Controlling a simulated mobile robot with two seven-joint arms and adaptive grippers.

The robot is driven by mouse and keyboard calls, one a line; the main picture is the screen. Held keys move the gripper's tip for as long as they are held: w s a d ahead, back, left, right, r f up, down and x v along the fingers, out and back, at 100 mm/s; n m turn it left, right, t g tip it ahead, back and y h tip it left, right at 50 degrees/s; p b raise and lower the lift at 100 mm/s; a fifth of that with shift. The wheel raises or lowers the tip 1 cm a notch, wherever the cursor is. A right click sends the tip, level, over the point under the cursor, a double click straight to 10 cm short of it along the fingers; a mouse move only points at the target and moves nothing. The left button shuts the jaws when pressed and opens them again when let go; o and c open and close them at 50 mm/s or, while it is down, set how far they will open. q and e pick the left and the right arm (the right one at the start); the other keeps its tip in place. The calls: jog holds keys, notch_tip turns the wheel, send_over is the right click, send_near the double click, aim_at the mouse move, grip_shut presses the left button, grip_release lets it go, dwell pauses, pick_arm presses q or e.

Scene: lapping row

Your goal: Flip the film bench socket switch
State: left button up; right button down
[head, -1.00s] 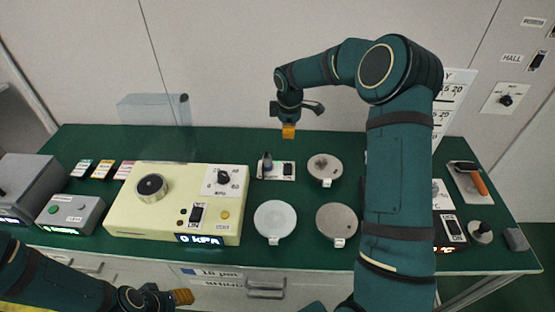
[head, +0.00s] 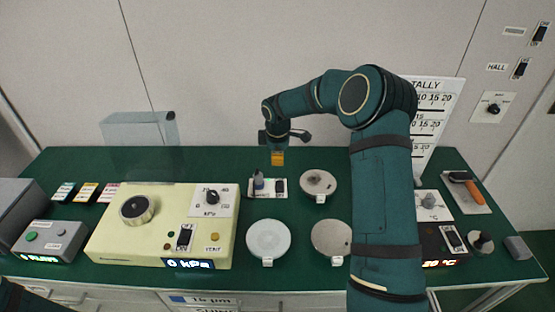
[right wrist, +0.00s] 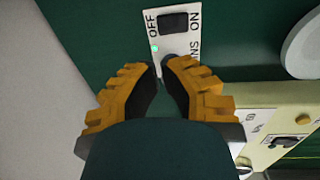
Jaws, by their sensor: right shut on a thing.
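The film bench socket switch (head: 280,187) is a dark rocker on a small white plate (head: 268,196) at the back middle of the green bench. In the right wrist view the rocker (right wrist: 173,22) sits between the words OFF and ON, with a small green light (right wrist: 154,48) beside it. I cannot tell which side is pressed. A dark plug (head: 258,182) stands on the plate's left part. My right gripper (head: 278,158) points down above the plate, apart from the rocker. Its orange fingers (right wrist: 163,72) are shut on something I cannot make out. My left gripper is out of view.
A pale yellow box (head: 110,238) with a knob and switches stands left of the plate. Round discs stand close by: a grey one (head: 318,183), a white one (head: 268,238) and another grey one (head: 331,237). A clear panel (head: 140,135) stands behind the yellow box.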

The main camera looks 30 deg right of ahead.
aim_at(278, 181)
jog(key=f, duration=0.3)
jog(key=f+b, duration=0.1)
jog(key=f, duration=0.3)
jog(key=w+f+b, duration=0.1)
jog(key=f, duration=0.3)
jog(key=shift+w+d, duration=0.1)
jog(key=shift+d, duration=0.25)
jog(key=shift+f+g+p, duration=0.15)
jog(key=shift+g+p, duration=0.15)
jog(key=shift+p, duration=0.1)
jog(key=shift+d+f+y, duration=0.1)
jog(key=shift+f+y, duration=0.1)
jog(key=shift+y, duration=0.1)
jog(key=shift+f, duration=0.15)
jog(key=shift+r+p, duration=0.55)
jog(key=shift+r, duration=0.25)
jog(key=shift+w, duration=0.1)
